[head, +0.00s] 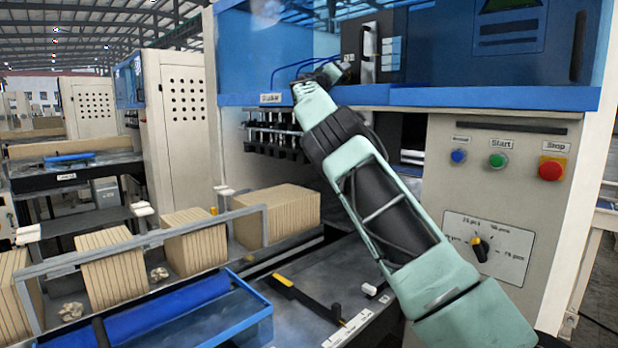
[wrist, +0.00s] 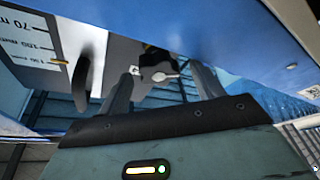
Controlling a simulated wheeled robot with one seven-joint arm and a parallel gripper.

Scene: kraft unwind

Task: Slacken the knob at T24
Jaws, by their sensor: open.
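My gripper (head: 338,70) is at the upper middle of the head view, in front of the blue upper part of the machine. In the wrist view my gripper (wrist: 168,72) has its two fingers apart with nothing held between them. A small pale part with a rounded end (wrist: 166,77) shows in the gap beyond the fingers; I cannot tell whether it is a knob. A dark rounded part (wrist: 82,82) stands left of the fingers. A black and yellow dial knob (head: 480,248) sits on the right panel, well away from my gripper. I can read no T24 mark.
Green start (head: 497,160), blue (head: 458,156) and red stop (head: 551,169) buttons are on the right panel. A black block with a handle (head: 372,52) is behind my gripper. Stacks of brown board (head: 278,212) stand lower left. A scale plate (wrist: 28,38) shows in the wrist view.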

